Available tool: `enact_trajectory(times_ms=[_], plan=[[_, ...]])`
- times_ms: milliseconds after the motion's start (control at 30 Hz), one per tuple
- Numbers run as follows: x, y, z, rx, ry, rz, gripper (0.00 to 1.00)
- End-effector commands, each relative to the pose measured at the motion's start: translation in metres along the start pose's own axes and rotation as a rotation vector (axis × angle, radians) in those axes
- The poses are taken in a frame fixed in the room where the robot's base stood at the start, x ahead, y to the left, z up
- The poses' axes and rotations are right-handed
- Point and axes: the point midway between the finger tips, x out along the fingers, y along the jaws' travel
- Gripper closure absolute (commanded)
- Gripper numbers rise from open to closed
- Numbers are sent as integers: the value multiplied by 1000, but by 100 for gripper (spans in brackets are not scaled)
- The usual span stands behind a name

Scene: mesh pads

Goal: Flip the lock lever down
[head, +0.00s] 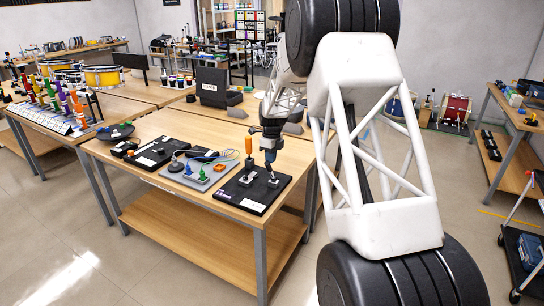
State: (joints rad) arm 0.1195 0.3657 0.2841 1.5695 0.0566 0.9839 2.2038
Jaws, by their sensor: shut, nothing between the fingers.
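A black board (262,202) lies at the right front of the near wooden table. Two small light fittings sit on it, one at left (247,180) and one at right (273,183). An upright part with an orange top (248,146) rises above the left fitting. Which part is the lock lever is too small to tell. My gripper (269,172) points down over the right fitting, its fingers shut and empty. Its tip is at or just above that fitting; contact cannot be told. The gripper hides part of the board's back edge.
A grey board (203,180) with green and blue parts lies just left of the black board. Another black board (158,152) and a dark round dish (115,131) lie further left. A dark case (213,92) stands behind. The table's front strip is bare.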

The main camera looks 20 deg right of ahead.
Motion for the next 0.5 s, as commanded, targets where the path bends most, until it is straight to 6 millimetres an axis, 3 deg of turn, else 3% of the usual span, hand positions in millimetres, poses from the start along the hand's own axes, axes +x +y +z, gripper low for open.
enact_trajectory(times_ms=[200,500], plan=[[4,14,0,-1,-1,-102,100],[16,34,0,-2,0,-97,100]])
